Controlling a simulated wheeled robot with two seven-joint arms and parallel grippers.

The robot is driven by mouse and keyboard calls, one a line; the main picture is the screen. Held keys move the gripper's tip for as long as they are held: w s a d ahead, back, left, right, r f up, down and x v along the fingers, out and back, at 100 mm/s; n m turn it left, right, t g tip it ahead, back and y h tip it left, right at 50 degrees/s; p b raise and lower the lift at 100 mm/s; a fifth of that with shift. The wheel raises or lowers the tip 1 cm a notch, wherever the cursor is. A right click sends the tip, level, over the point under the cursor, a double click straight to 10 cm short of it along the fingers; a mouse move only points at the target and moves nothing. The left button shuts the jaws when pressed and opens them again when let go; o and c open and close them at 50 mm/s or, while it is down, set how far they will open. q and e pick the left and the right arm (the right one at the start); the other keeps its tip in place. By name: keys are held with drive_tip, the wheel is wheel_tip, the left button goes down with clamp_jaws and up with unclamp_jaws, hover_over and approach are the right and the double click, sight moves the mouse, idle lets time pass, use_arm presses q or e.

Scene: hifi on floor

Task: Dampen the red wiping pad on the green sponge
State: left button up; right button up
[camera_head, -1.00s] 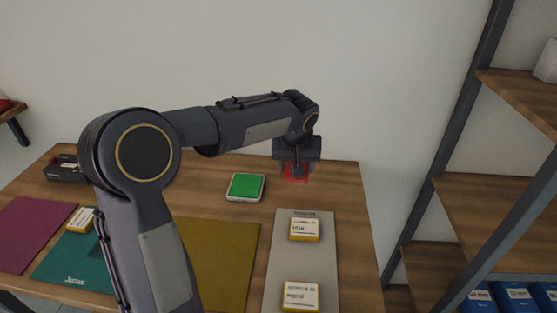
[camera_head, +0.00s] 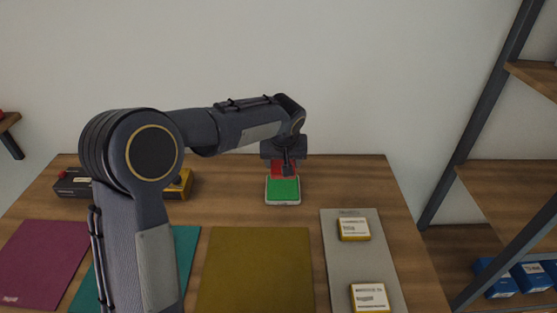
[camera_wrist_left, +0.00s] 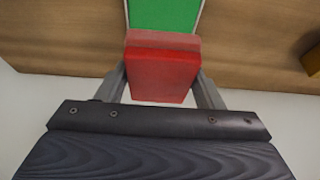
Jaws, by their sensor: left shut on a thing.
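The green sponge (camera_head: 283,190) lies in a white-rimmed tray on the wooden table. It also shows at the top of the left wrist view (camera_wrist_left: 165,14). My left gripper (camera_head: 286,166) is shut on the red wiping pad (camera_head: 279,168), at the back edge of the sponge. In the left wrist view the red pad (camera_wrist_left: 160,72) sits between the two fingers, its far end overlapping the near edge of the sponge. I cannot tell whether pad and sponge touch. My right gripper is not in view.
Purple (camera_head: 42,262) and olive (camera_head: 256,270) mats lie along the front, with a teal one between, partly behind my arm. A grey mat (camera_head: 360,262) bears yellow-and-white boxes (camera_head: 353,229). A dark box (camera_head: 73,183) stands back left. A shelf (camera_head: 500,200) stands at right.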

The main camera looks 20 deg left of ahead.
sight(283, 185)
use_arm(q)
drive_tip(key=shift+f+b, duration=1.95)
drive_tip(key=shift+f, duration=0.95)
drive_tip(key=shift+f+b, duration=0.6)
drive_tip(key=shift+r+p, duration=2.45)
drive_tip(key=shift+r, duration=1.15)
drive_tip(key=shift+d+f, duration=0.1)
